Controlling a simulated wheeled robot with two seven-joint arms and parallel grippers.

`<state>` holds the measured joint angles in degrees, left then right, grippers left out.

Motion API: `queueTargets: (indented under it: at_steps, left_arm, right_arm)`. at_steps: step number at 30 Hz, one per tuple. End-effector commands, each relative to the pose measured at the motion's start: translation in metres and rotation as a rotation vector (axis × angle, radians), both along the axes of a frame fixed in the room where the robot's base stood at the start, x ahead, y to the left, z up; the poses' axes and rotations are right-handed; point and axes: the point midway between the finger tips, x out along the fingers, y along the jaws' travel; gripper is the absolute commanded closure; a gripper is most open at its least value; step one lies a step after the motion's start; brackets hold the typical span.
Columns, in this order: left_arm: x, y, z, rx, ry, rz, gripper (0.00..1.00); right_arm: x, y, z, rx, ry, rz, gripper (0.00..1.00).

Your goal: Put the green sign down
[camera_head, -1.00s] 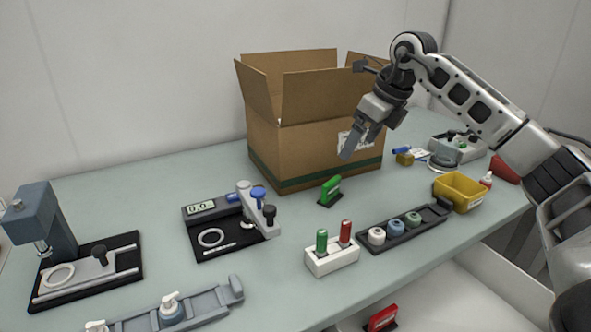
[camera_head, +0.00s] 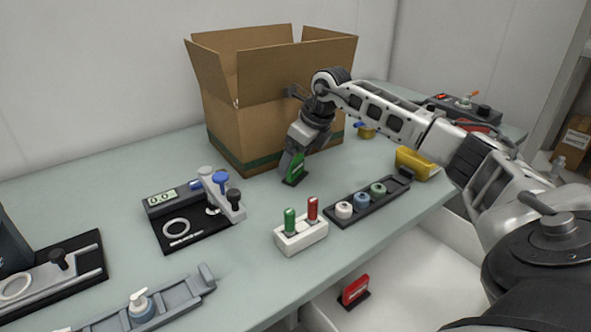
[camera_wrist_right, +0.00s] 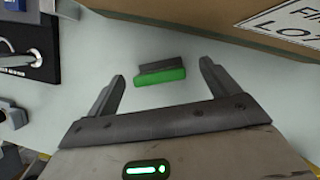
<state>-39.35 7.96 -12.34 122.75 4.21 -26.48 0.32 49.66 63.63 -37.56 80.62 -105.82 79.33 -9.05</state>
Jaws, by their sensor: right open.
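The green sign (camera_head: 298,167) stands upright on its dark base on the table, in front of the cardboard box. My right gripper (camera_head: 290,164) is over it, pointing down, and one finger partly hides the sign in the head view. In the right wrist view the green sign (camera_wrist_right: 162,77) lies in line with the gap between the fingertips of the open right gripper (camera_wrist_right: 160,78), with clear space on both sides. I see no finger touching it. My left gripper is not in view.
The open cardboard box (camera_head: 225,125) stands close behind. A white holder (camera_head: 301,236) with green and red pegs and a dark tray (camera_head: 372,205) of caps are in front. A gauge fixture (camera_head: 165,225) is to the left. A red sign (camera_head: 355,290) sits lower, beyond the table edge.

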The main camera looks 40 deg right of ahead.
Motion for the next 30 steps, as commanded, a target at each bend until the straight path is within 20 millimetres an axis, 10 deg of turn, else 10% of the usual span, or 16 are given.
queueTargets:
  at_steps: [14,20,30]
  left_arm:
    - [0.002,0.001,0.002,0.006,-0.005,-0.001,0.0]
    - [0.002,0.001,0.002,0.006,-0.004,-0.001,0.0]
    - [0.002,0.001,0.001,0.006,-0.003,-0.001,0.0]
  right_arm:
    - [0.01,0.005,-0.032,-0.001,0.0,-0.001,0.13]
    - [0.01,0.005,-0.031,-0.001,0.0,-0.001,0.6]
    - [0.01,0.005,-0.03,0.0,-0.001,-0.001,0.66]
